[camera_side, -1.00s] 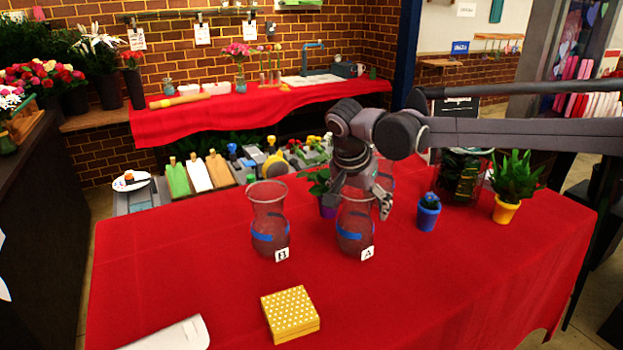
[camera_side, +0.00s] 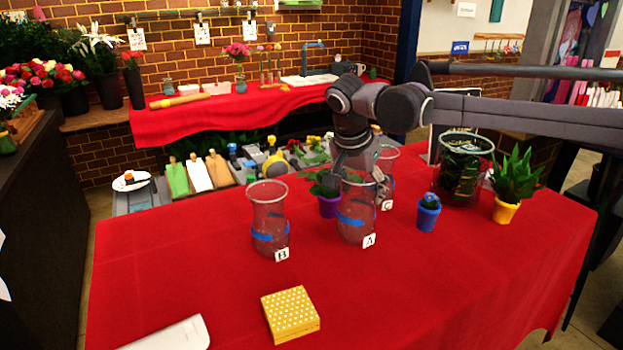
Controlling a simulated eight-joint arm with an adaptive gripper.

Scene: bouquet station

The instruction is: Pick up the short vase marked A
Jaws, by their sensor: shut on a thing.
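The clear glass vase marked A (camera_side: 352,226) has a blue band and a white tag. It is upright near the middle of the red table. My gripper (camera_side: 364,178) comes down from above and is shut on the vase at its upper part. One finger shows at the right of the vase neck; the other is hard to make out. A gap under the vase is too small to tell. A similar vase marked B (camera_side: 269,226) stands to the left. A third vase marked C (camera_side: 387,170) stands behind, partly hidden by my gripper.
A purple pot (camera_side: 328,207) with a plant stands close behind vase A. A blue pot (camera_side: 428,216), a yellow pot (camera_side: 505,210) and a large dark glass jar (camera_side: 463,165) are to the right. A yellow dotted box (camera_side: 290,313) lies in front. The front right table is clear.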

